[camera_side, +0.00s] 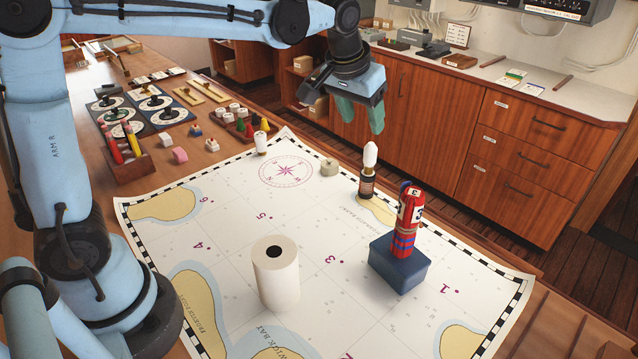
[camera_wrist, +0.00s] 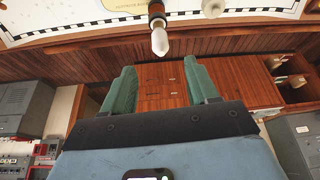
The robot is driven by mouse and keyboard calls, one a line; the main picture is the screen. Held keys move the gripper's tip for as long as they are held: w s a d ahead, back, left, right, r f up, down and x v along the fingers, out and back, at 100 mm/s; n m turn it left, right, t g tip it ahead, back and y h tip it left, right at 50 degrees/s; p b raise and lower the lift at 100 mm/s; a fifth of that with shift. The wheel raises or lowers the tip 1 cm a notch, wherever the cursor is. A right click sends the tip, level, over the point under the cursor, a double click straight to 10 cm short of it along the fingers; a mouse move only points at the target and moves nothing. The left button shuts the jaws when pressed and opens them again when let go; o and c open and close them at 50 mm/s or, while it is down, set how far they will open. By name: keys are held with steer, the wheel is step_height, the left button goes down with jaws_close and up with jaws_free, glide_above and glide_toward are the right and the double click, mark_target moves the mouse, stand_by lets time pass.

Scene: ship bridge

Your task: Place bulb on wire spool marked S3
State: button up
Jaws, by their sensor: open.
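A white bulb-shaped piece (camera_side: 370,155) stands upright on a dark, labelled cylinder (camera_side: 367,186), which may be a wire spool, on the chart. I cannot read an S3 mark. In the wrist view the white piece (camera_wrist: 159,42) points towards me, with the dark cylinder (camera_wrist: 156,10) behind it. A pale, low, round piece (camera_side: 329,167) lies to the left; it may be another spool. A small white-topped piece (camera_side: 260,138) stands at the chart's far left edge. My gripper (camera_side: 361,113) is open and empty above and beyond the white piece, apart from it.
The chart (camera_side: 210,225) covers the near table. A white paper roll (camera_side: 275,280) and a dark blue box (camera_side: 398,268) with a red numbered bundle (camera_side: 407,220) stand on it. Pen holder (camera_side: 130,165) and several small items fill the back left. Wooden cabinets (camera_side: 440,130) stand beyond.

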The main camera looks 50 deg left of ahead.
steer(key=s+a+f+t, duration=0.1)
steer(key=s+f, duration=0.1)
steer(key=s, duration=0.7)
steer(key=s+a+f+m+t, duration=0.1)
steer(key=s+f, duration=0.1)
steer(key=s, duration=0.7)
steer(key=shift+a+f+t+h, duration=0.25)
steer(key=shift+f+t+h, duration=0.05)
steer(key=shift+f+t, duration=0.1)
steer(key=shift+s, duration=0.1)
